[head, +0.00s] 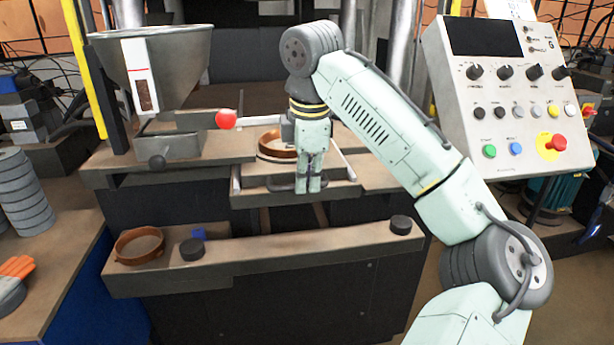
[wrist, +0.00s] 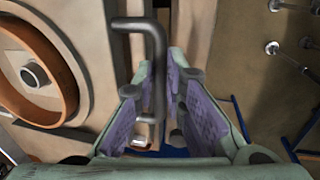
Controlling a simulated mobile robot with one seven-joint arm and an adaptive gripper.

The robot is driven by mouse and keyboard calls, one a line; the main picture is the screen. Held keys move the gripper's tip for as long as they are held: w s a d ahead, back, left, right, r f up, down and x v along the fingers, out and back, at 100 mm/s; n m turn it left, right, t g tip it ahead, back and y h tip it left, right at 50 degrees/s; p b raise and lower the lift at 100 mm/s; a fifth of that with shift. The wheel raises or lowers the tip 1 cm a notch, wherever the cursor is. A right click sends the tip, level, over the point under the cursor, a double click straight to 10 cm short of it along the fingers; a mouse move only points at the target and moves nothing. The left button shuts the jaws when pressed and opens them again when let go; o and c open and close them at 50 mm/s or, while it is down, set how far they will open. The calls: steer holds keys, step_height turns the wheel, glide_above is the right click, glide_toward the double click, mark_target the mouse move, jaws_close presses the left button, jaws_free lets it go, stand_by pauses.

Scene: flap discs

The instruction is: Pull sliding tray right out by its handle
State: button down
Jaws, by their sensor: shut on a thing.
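The sliding tray (head: 250,201) is in the middle of the press in the head view, with a brown ring mould (head: 277,152) behind its front part. My gripper (head: 307,187) points down at the tray's front and is shut on the dark bar handle (head: 284,183). My fingers hide part of the handle in the head view. In the wrist view the bent handle bar (wrist: 157,62) runs between the purple-padded fingers of my gripper (wrist: 162,90). The brown ring (wrist: 68,72) shows at the left there.
A hopper (head: 185,65) and red ball knob (head: 226,119) stand left. A control panel (head: 510,95) is right. A gap lies between tray and ledge.

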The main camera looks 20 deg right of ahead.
steer(key=shift+s, duration=0.2)
steer(key=c, duration=1.7)
jaws_free()
steer(key=shift+o, duration=0.2)
step_height(320, 180, up, 12)
steer(key=s, duration=0.2)
steer(key=shift+a, duration=0.3)
steer(key=shift+f, duration=0.15)
